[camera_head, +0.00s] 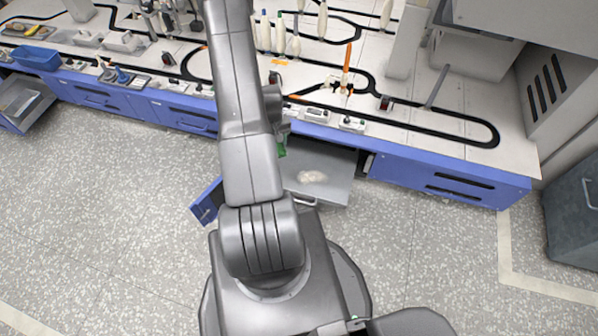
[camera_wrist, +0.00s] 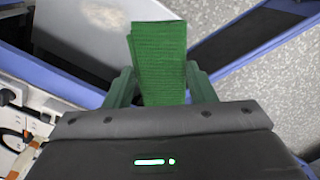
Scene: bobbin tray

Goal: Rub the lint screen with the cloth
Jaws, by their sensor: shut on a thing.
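A green ribbed cloth (camera_wrist: 158,62) is held between the two green fingers of my gripper (camera_wrist: 161,78) in the wrist view. Its free end points away from the wrist. A bit of green shows beside my arm in the head view (camera_head: 281,151). The lint screen (camera_head: 332,187) is a grey panel standing out from the blue bench front, with a pale lint patch (camera_head: 312,177) on it. In the wrist view the screen (camera_wrist: 72,38) is at the upper left, with the patch (camera_wrist: 104,13) at the top edge. The cloth appears beside the patch; I cannot tell whether it touches the screen.
A blue door (camera_head: 207,201) stands open left of the screen. The bench top (camera_head: 455,105) carries a black track, bobbins and small devices. A grey bin (camera_head: 575,215) stands at the right. The speckled floor (camera_head: 110,230) is clear at the left.

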